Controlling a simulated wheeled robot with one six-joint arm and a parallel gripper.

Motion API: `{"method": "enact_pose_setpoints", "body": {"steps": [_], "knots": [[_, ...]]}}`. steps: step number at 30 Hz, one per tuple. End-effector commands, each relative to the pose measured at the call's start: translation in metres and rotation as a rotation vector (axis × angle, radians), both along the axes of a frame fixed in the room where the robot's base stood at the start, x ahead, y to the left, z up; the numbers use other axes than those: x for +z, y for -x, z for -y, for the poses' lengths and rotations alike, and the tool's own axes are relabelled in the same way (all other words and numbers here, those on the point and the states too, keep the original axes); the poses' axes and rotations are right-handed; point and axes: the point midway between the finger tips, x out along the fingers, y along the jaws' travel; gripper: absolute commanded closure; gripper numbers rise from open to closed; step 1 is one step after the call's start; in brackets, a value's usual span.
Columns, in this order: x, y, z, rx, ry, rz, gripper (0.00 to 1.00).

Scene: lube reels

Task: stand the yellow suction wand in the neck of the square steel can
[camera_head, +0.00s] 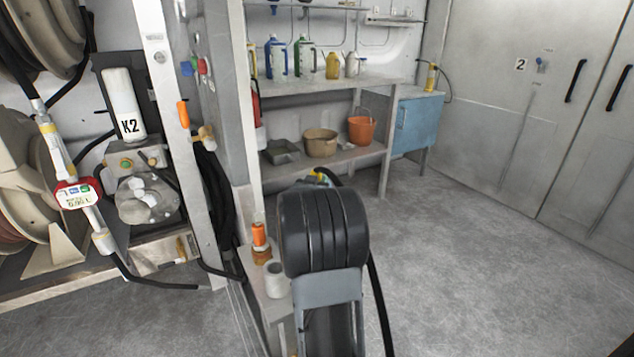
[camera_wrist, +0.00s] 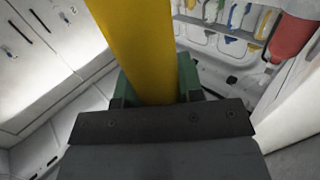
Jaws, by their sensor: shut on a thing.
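My gripper (camera_wrist: 153,88) is shut on the yellow suction wand (camera_wrist: 138,40), which fills the space between its green fingers in the wrist view. The wand runs up and slightly left out of the top of that view; its far end is out of sight. In the head view my dark arm hides the gripper and most of the wand.
A low bench (camera_head: 257,284) with an orange-topped bottle (camera_head: 259,236) and a white cylinder (camera_head: 276,281) stands left of my arm. Shelves behind hold jugs, a tan basin (camera_head: 320,143) and an orange bucket (camera_head: 361,131). A blue cabinet (camera_head: 417,123) stands right of them. Floor at right is clear.

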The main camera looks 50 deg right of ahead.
Motion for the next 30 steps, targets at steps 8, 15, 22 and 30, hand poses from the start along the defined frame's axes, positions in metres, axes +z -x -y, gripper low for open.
{"method": "enact_pose_setpoints", "body": {"steps": [8, 15, 22, 30], "knots": [[0.0010, -0.0001, 0.0000, 0.000, 0.002, 0.001, 1.00], [-0.0010, -0.0001, 0.0000, 0.000, 0.002, 0.001, 1.00], [-0.0049, 0.0000, 0.0001, 0.000, 0.002, 0.001, 1.00], [-0.0063, 0.0000, 0.0001, 0.000, 0.000, 0.000, 1.00]]}}
